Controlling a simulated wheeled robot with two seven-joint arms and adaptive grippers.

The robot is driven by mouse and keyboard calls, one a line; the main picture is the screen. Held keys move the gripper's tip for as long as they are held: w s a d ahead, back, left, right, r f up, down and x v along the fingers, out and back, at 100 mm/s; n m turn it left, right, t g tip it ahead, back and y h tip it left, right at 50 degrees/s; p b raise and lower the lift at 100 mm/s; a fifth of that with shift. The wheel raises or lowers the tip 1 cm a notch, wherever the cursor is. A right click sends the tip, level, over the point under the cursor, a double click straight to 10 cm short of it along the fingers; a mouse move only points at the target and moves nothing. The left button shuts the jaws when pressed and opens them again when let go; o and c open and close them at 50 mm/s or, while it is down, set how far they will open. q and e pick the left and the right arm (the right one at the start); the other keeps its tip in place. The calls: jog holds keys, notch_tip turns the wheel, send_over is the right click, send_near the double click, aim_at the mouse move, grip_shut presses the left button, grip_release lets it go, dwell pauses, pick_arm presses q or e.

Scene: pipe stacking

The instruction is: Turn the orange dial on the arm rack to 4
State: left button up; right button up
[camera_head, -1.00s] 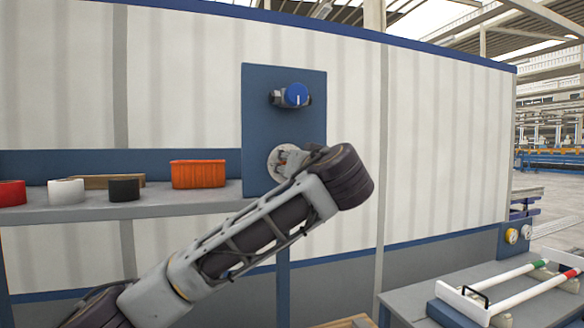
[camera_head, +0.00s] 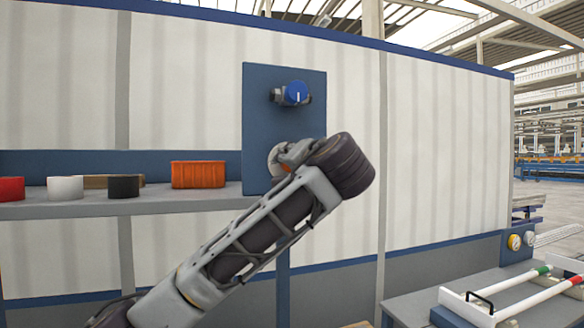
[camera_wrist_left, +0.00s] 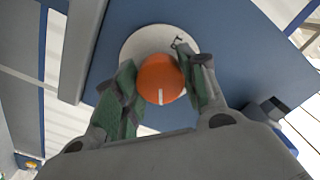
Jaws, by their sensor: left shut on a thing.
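The orange dial (camera_wrist_left: 160,78) sits on a round pale plate (camera_wrist_left: 135,45) on the blue panel (camera_head: 258,110). My left gripper (camera_wrist_left: 160,85) has its green-padded fingers on either side of the dial and is shut on it. A white mark on the dial points to the bottom of the left wrist view. I cannot read any numbers on the plate. In the head view my left gripper (camera_head: 292,157) covers the dial, and only the left part of the plate (camera_head: 274,160) shows. My right gripper is not in view.
A blue knob (camera_head: 297,93) sits above on the same panel. To the left, a shelf (camera_head: 150,205) holds an orange bin (camera_head: 198,174) and red, white and black rings. At lower right, a table (camera_head: 400,304) bears a rack with pipes (camera_head: 510,302).

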pick_arm(q)
jog(key=shift+m+b, duration=0.35)
jog(key=shift+m, duration=2.75)
jog(key=shift+f, duration=0.1)
jog(key=o, duration=1)
jog(key=shift+o, duration=0.2)
jog(key=v, duration=1.2)
